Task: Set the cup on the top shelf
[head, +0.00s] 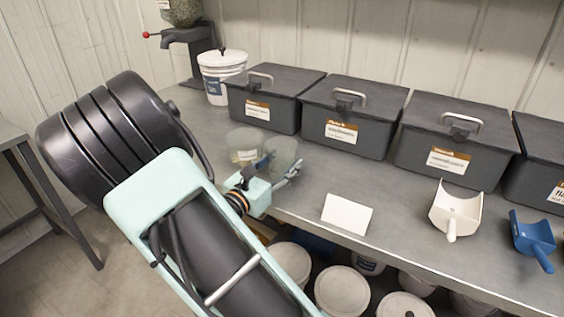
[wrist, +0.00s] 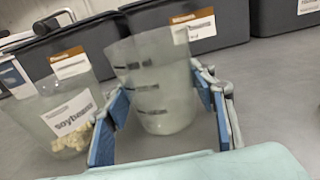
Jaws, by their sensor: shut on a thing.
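A clear cup (head: 283,154) with dark measuring marks stands upright between my fingers; it also shows in the wrist view (wrist: 158,85). My gripper (head: 271,168) is shut on it, with blue pads on both sides (wrist: 163,105). I cannot tell whether the cup's base touches the bench. A second clear cup (head: 245,145), labelled soybeans and holding some pale beans, stands just left of it; it fills the left of the wrist view (wrist: 66,115). No shelf above the bench shows clearly.
A grey bench (head: 390,215) carries dark lidded bins (head: 345,120) along the back. A white bucket (head: 221,75) and a seed meter (head: 185,20) stand at the far left. A blank card (head: 346,214), a white scoop (head: 456,208) and a blue scoop (head: 533,238) lie right. White buckets (head: 341,290) stand below.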

